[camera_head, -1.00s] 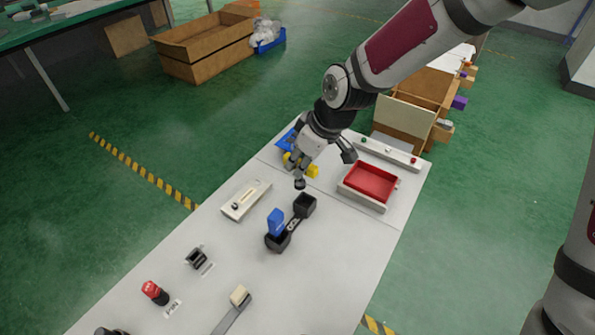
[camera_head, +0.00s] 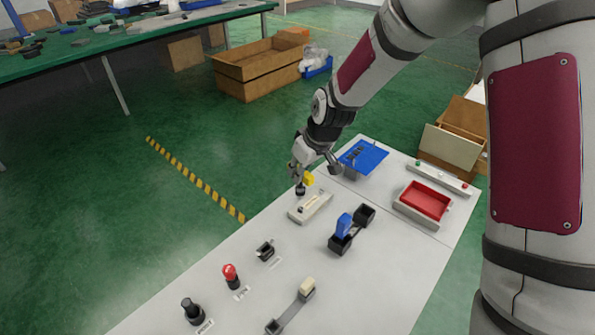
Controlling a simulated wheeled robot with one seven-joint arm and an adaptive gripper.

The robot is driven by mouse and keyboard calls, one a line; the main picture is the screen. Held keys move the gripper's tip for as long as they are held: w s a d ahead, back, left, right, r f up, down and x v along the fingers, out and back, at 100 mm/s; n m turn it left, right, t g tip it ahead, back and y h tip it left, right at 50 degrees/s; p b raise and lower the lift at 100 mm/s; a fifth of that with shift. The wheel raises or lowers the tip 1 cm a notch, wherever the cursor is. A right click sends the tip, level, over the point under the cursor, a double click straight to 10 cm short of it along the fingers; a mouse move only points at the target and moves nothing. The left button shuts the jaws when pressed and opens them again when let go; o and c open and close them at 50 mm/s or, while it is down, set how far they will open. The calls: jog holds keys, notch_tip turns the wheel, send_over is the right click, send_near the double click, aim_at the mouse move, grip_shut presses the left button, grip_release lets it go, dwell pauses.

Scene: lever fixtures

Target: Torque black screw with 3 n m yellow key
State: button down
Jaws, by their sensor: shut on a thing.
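My gripper (camera_head: 299,172) is shut on the yellow key (camera_head: 308,180), whose yellow body shows beside the fingers. The key's dark tip (camera_head: 300,189) points down, just above or behind the far-left edge of a small pale plate (camera_head: 318,204). A small dark spot on the plate's near-left end looks like the black screw (camera_head: 300,210). The tip looks apart from it, but I cannot tell the exact gap.
A blue tray (camera_head: 374,153) and a red bin (camera_head: 427,200) stand at the back right. A blue-handled lever fixture (camera_head: 343,227) is right of the plate. A red knob (camera_head: 231,272) and a black knob (camera_head: 190,308) stand at the front left.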

aim_at(301, 188)
jog(key=shift+f+b, duration=1)
jog(key=shift+f, duration=1.7)
jog(key=c, duration=2)
grip_release()
jog(key=shift+c, duration=0.2)
grip_shut()
